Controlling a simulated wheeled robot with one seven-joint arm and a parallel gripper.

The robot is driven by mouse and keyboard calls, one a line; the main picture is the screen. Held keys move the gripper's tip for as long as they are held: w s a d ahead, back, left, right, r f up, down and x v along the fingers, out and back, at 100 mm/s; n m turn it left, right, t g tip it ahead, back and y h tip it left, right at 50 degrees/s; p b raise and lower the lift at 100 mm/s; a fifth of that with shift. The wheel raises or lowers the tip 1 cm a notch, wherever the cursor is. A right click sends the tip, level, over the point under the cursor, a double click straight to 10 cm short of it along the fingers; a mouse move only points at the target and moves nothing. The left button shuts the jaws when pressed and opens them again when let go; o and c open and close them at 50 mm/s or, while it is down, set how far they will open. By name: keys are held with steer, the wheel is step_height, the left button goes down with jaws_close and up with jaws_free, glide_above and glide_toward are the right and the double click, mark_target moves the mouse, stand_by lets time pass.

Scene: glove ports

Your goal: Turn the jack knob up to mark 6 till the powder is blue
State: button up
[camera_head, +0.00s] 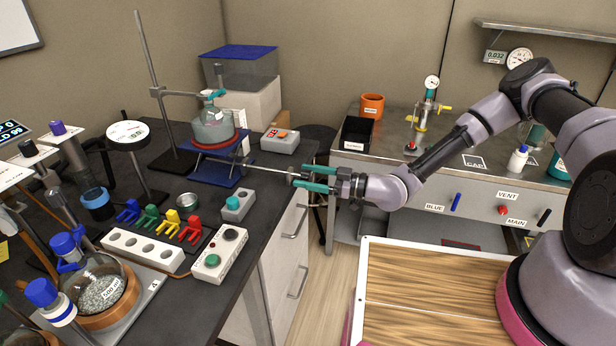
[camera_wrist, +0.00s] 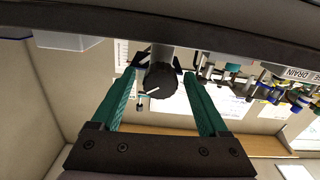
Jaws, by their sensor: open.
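The blue lab jack (camera_head: 215,172) stands on the dark bench with a red-rimmed heater and a round flask (camera_head: 212,128) of greyish contents on it. A thin rod runs from the jack toward my gripper (camera_head: 298,176). In the wrist view, the dark round knob (camera_wrist: 168,84) with a white pointer line lies between the spread teal fingers of my gripper (camera_wrist: 160,85). The fingers are open, with gaps on both sides of the knob. Mark numbers are too small to read. No blue powder shows in the flask.
Coloured clips (camera_head: 160,222) and a copper-seated flask (camera_head: 100,292) stand nearer.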

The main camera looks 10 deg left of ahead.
jaws_close()
steer(key=m, duration=0.6)
steer(key=shift+w, duration=0.1)
steer(key=m, duration=0.6)
steer(key=shift+m, duration=0.3)
steer(key=m, duration=0.6)
steer(key=shift+w+f+m, duration=0.1)
steer(key=shift+f+m, duration=0.05)
steer(key=shift+m, duration=0.15)
steer(key=m, duration=0.5)
steer(key=shift+m, duration=0.4)
